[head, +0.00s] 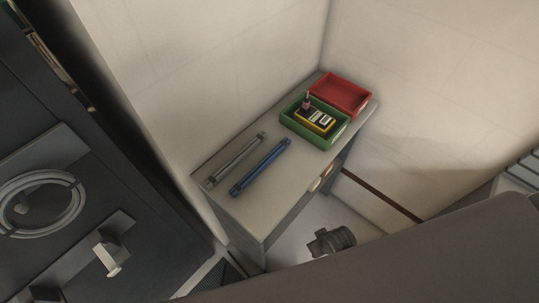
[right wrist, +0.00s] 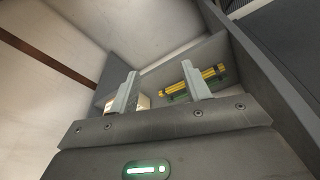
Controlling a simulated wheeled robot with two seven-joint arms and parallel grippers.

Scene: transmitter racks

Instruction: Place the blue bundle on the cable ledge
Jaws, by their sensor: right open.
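The blue bundle (head: 260,167) is a straight blue rod with dark ends. It lies on the grey top of a narrow cabinet (head: 268,215) in the head view, beside a similar grey bundle (head: 235,160). My right gripper (right wrist: 162,88) shows in the right wrist view, its two pale fingers apart with nothing held between them. Beyond the fingers, a yellow bundle (right wrist: 202,76) lies in a grey recess, with something green below it. I cannot tell whether this recess is the cable ledge. The blue bundle does not show in the wrist view. My left gripper is not in view.
A green tray (head: 291,128) holding a yellow device (head: 315,120) and a red tray (head: 341,93) stand at the cabinet's far end. Pale walls (head: 250,60) close in behind it. A dark rack (head: 100,190) with handles stands at the left. A dark object (head: 332,241) shows below the cabinet.

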